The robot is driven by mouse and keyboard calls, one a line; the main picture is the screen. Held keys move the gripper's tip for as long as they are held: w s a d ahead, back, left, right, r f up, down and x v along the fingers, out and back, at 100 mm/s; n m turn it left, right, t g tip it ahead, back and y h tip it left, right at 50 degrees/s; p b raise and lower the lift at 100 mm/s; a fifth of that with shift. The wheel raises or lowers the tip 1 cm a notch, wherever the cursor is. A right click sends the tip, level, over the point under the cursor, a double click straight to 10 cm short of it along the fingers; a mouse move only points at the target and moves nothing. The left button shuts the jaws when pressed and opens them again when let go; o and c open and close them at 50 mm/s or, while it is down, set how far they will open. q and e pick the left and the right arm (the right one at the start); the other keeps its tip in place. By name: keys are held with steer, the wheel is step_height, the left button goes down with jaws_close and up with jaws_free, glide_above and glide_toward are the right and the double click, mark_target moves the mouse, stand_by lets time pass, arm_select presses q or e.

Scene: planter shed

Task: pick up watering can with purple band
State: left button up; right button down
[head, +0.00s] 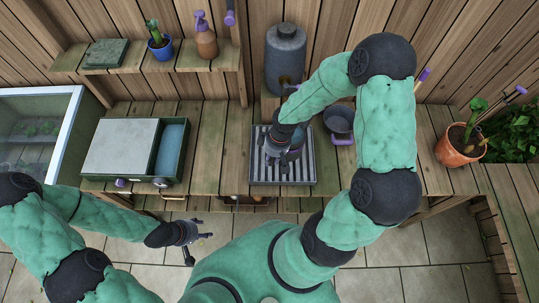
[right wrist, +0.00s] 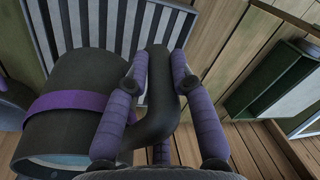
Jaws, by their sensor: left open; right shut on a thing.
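The watering can (right wrist: 60,135) is dark grey with a purple band (right wrist: 70,103) around its body, and it fills the left of the right wrist view. My right gripper (right wrist: 158,68) is shut on the can's curved dark handle (right wrist: 160,90), one purple finger on each side. In the head view my right gripper (head: 284,152) is over the slatted tray (head: 255,172), and hand and arm hide much of the can. My left gripper (head: 197,246) is open and empty, in front of the bench above the floor.
A grey pot (head: 339,120) with a purple part stands right of the tray. A large grey tank (head: 286,58) stands behind it. A green box (head: 122,147) with a pale lid sits left on the bench. A potted plant (head: 459,147) is at the right. Bare bench lies between box and tray.

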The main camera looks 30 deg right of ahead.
steer(key=s+a+r, duration=0.1)
steer(key=s+r, duration=0.3)
steer(key=s, duration=0.5)
steer(key=shift+r, duration=0.15)
stand_by(0.4)
steer(key=shift+s, duration=0.1)
